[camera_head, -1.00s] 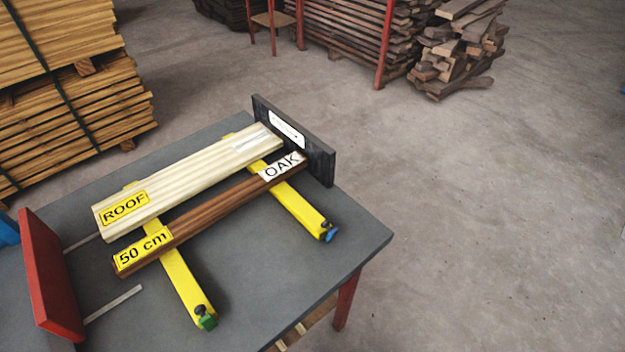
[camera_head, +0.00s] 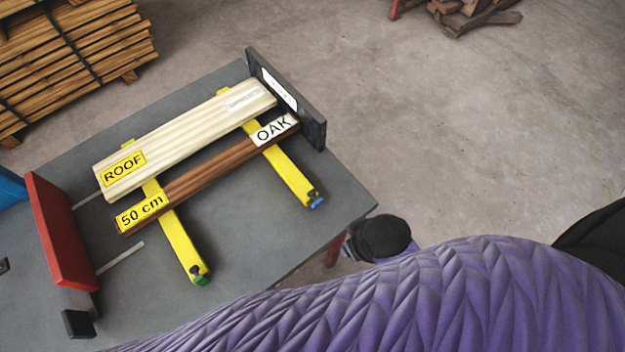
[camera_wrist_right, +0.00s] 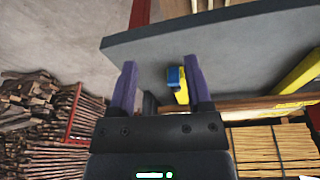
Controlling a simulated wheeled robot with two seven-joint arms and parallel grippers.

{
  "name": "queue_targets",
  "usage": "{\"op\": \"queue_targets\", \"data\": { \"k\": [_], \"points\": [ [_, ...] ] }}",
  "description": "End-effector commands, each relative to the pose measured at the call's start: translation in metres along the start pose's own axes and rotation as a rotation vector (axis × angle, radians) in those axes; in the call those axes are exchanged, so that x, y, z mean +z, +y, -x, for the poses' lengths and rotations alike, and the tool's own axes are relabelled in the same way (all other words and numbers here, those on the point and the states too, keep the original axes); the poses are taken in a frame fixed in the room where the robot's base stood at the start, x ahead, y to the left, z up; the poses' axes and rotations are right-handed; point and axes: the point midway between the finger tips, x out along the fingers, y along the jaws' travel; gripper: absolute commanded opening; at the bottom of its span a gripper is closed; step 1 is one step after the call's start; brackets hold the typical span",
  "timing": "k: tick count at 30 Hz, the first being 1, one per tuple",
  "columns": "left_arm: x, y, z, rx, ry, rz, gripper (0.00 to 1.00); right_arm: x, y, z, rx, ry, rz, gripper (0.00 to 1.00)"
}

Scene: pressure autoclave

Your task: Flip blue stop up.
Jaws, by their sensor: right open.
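The blue stop (camera_head: 316,202) sits at the near end of the right yellow rail (camera_head: 285,174). In the head view it looks low against the rail's end. In the right wrist view the blue stop (camera_wrist_right: 174,78) appears between and beyond my right fingertips. My right gripper (camera_wrist_right: 160,72) is open and empty, its two purple fingers apart. I see no contact with the stop. In the head view my purple right arm sweeps across the bottom, and its gripper cannot be made out clearly. My left gripper is not in view.
A pale ROOF board (camera_head: 180,146) and a brown OAK board (camera_head: 205,174) lie across both rails. A green stop (camera_head: 201,280) ends the left yellow rail (camera_head: 180,245). A red plate (camera_head: 62,232) and a dark plate (camera_head: 288,98) stand at opposite ends of the grey table (camera_head: 345,195).

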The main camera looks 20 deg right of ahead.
Motion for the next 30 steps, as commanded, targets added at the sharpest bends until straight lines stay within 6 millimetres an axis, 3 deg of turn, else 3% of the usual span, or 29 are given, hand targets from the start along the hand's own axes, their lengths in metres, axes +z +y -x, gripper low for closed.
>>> {"op": "queue_targets", "data": {
  "k": [1,3,18,24,30],
  "points": [
    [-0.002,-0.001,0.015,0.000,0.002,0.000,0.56,-0.017,0.003,0.030,0.004,0.015,-0.002,0.64],
    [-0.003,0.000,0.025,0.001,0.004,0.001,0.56,-0.041,0.006,0.050,0.007,0.005,0.000,0.64],
    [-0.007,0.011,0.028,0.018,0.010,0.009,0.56,-0.152,-0.006,0.011,-0.042,-0.182,0.121,0.64],
    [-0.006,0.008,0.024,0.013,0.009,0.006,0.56,-0.168,-0.013,0.003,-0.054,-0.221,0.163,0.64],
    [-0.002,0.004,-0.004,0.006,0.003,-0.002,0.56,-0.156,-0.014,-0.046,-0.054,-0.224,0.162,0.64]
  ]
}}
